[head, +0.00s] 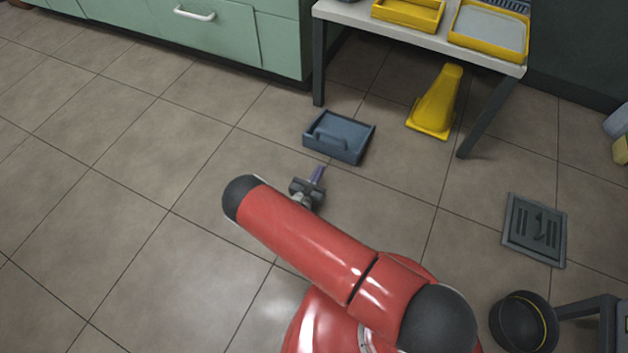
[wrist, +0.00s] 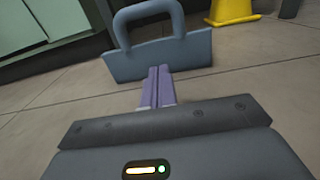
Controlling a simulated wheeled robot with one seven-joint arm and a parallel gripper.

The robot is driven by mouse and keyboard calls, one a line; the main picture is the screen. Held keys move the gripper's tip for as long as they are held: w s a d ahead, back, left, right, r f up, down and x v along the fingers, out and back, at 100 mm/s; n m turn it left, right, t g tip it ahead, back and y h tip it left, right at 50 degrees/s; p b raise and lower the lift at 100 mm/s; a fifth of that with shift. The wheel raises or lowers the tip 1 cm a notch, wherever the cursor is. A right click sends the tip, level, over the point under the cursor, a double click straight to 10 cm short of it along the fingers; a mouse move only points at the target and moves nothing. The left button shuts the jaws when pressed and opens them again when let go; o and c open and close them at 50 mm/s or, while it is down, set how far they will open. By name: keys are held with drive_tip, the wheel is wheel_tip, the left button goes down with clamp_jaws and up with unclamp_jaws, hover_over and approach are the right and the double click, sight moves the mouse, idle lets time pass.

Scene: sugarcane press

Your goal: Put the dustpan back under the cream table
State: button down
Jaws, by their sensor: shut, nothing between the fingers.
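The blue-grey dustpan (head: 345,139) lies on the tiled floor, in front of the cream table (head: 343,13) and outside its legs. Its raised loop handle faces my side, and in the wrist view the dustpan (wrist: 160,59) stands straight ahead with the loop upright. My gripper (head: 318,174) is low over the floor, just on the near side of the dustpan. In the wrist view its purple fingers (wrist: 158,86) are together and empty, pointing at the dustpan's near wall below the loop. Whether the fingertips touch that wall I cannot tell.
Yellow trays (head: 408,13) are on top. Green cabinets (head: 200,35) stand at the left. A floor grate (head: 535,229) and a black round pan (head: 523,322) are at the right. The left floor is clear.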

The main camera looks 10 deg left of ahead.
sight(332, 148)
drive_tip(key=b+x, duration=0.1)
drive_tip(key=x, duration=0.7)
drive_tip(key=shift+w, duration=0.1)
